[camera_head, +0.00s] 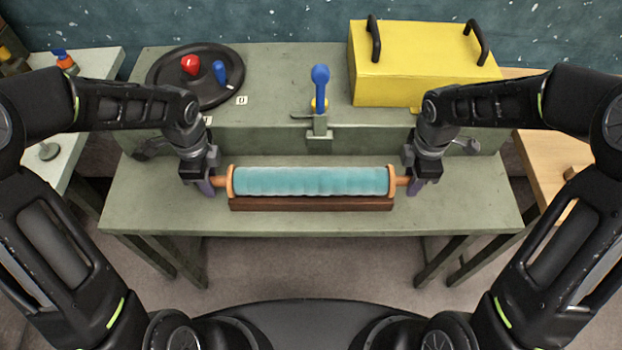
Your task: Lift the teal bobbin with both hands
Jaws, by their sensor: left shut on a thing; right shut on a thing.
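The teal bobbin (311,181) lies level across the middle of the green table, with orange end flanges and a copper-coloured stub at each end. It is at a long brown wooden block (311,204); whether it rests on the block or is just above it, I cannot tell. My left gripper (212,184) is shut on the bobbin's left stub. My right gripper (410,183) is shut on its right stub. The fingertips are partly hidden by the gripper bodies.
Behind, a raised green bench carries a black round plate (163,95) with red and blue knobs, a blue-handled lever (320,88) and a yellow box (420,80) with black handles. The green table's front strip (310,222) is clear.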

